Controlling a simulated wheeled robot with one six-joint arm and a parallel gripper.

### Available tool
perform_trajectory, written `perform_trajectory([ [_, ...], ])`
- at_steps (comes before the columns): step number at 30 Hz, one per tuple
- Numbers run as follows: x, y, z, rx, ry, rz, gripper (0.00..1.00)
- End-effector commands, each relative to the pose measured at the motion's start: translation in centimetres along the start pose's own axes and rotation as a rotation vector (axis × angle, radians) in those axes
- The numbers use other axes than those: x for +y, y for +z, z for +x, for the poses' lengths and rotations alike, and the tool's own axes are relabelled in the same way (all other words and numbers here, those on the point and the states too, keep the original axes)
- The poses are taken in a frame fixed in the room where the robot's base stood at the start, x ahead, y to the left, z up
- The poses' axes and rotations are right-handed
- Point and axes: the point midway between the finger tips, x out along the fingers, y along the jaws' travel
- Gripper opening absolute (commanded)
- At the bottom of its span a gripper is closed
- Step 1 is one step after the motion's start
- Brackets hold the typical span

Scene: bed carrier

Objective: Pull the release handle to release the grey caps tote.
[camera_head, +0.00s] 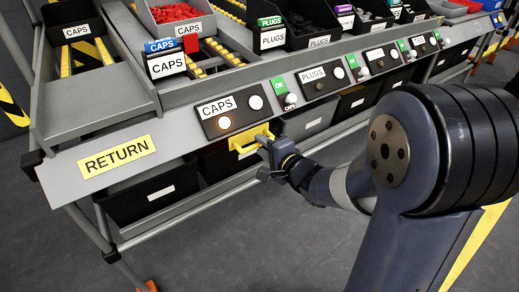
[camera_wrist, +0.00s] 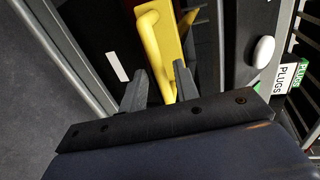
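The yellow release handle (camera_head: 250,138) sticks out below the CAPS panel (camera_head: 226,111) on the rack's front rail. In the wrist view, the handle (camera_wrist: 157,45) reaches down between my fingertips. My gripper (camera_head: 264,146) is at the handle's front; its fingers (camera_wrist: 159,82) stand apart on both sides of the yellow bar. The bar lies close to the right finger, with a gap on the left, so the gripper looks open around it. A grey tote with red parts (camera_head: 175,12) is above the panel, behind CAPS tags.
PLUGS panels (camera_head: 320,76) continue to the right. Black bins (camera_head: 150,193) sit under the rail. The yellow RETURN sign (camera_head: 117,156) is at left. Floor in front is open.

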Motion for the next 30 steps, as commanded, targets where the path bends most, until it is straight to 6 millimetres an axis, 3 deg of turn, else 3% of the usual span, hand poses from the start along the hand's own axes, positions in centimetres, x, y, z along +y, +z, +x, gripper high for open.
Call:
perform_trajectory([
  [6, 0.1, 0.0, 1.9, 0.001, 0.000, 0.001, 0.29],
  [15, 0.0, 0.0, 2.1, 0.001, 0.001, 0.000, 0.29],
  [26, 0.0, 0.0, 2.1, 0.001, 0.001, 0.000, 0.00],
  [30, 0.0, 0.0, 2.1, 0.001, 0.001, 0.000, 0.00],
])
